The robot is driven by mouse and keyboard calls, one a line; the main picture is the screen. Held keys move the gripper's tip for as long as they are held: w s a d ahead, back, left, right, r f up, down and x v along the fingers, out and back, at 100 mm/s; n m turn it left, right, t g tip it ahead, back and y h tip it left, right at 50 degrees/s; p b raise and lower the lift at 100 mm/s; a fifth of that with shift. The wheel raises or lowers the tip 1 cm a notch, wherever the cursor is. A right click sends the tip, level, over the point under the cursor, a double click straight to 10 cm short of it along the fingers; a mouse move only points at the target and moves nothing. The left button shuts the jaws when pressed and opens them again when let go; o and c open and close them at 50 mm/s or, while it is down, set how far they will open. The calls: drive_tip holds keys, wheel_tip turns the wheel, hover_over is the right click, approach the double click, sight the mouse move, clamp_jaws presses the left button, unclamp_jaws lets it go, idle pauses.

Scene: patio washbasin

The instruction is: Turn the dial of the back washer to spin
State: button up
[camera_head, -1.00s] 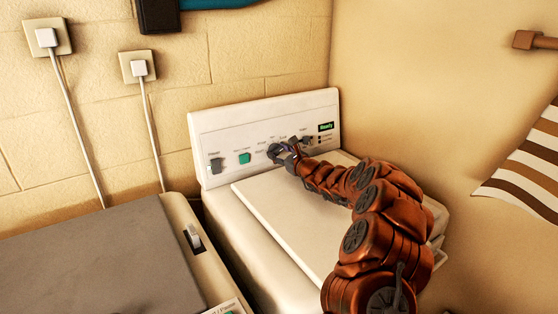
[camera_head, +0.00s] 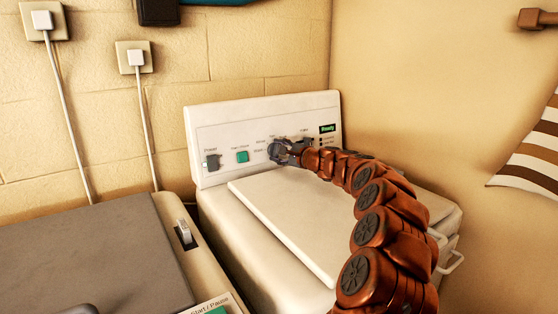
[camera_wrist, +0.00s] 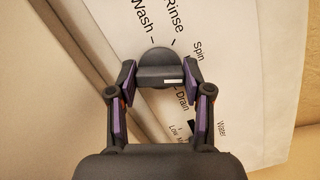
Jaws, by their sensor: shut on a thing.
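The back washer (camera_head: 213,118) stands in the corner with its upright white control panel facing me. My gripper (camera_head: 276,150) is at the dial in the middle of that panel and hides most of it. In the wrist view my gripper (camera_wrist: 160,77) is shut on the dark round dial (camera_wrist: 158,55), one finger at each end of its grip bar. The white mark on the bar points right, between the words Spin (camera_wrist: 199,50) and Drain (camera_wrist: 181,97). Wash and Rinse are printed above the dial.
The panel also has a Power switch (camera_head: 212,162), a green button (camera_head: 242,157) and a lit green display (camera_head: 327,128). A second washer (camera_head: 183,235) with a grey lid stands at front left. Walls close in behind and right; a striped towel (camera_head: 530,160) hangs right.

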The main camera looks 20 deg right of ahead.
drive_tip(key=shift+n+g+b, duration=0.4)
drive_tip(key=shift+n+b, duration=1.2)
drive_tip(key=shift+n, duration=0.6)
drive_tip(key=o, duration=1.2)
drive_tip(key=shift+c, duration=0.2)
drive_tip(key=shift+s, duration=0.15)
drive_tip(key=shift+v, duration=5.9)
